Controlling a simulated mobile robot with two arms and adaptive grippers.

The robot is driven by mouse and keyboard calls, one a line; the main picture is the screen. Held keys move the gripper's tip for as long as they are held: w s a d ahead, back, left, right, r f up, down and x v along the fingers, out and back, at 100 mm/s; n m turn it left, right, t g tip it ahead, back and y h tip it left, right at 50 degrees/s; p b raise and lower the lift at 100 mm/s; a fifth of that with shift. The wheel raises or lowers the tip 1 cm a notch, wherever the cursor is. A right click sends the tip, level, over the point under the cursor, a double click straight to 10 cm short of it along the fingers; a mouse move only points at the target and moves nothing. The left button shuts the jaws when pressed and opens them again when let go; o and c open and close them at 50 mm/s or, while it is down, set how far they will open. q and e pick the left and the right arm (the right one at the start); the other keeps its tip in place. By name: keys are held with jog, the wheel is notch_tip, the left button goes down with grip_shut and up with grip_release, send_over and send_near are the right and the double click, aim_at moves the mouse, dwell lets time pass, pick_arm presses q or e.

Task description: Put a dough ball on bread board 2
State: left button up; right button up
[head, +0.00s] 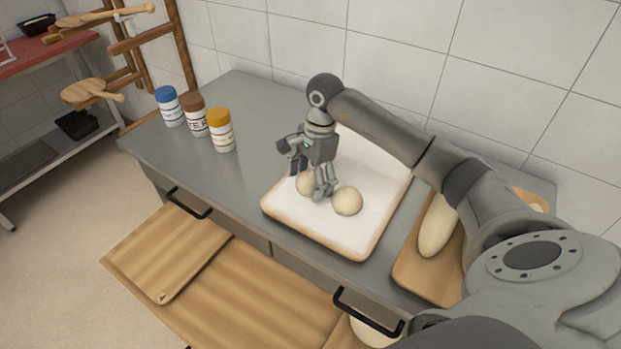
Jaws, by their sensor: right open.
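Two pale dough balls sit on a white-topped board with a wooden rim (318,240) on the grey counter. One dough ball (348,201) is in plain view, just right of my right gripper. The other dough ball (304,184) is partly hidden by the fingers. My right gripper (309,187) points down at this ball with its fingers apart, one on either side in the picture; I cannot tell whether they touch it. Wooden boards show at the lower left (165,252) and the right (405,272); no label tells which is bread board 2. My left gripper is out of view.
Three jars with blue (170,106), brown (194,115) and orange (221,130) lids stand at the counter's left. A long dough piece (437,226) lies on the right board. Another pale piece (372,330) shows at the bottom. Drawer handles (190,203) jut out. A tiled wall stands behind.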

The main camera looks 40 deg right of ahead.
jog(key=shift+r, duration=0.1)
jog(key=shift+r, duration=0.2)
jog(key=r, duration=0.3)
jog(key=d+r+b, duration=0.1)
jog(key=r, duration=0.6)
jog(key=shift+d+b, duration=0.3)
jog(key=shift+b, duration=0.05)
jog(key=shift+d+r, duration=0.1)
jog(key=shift+r, duration=0.7)
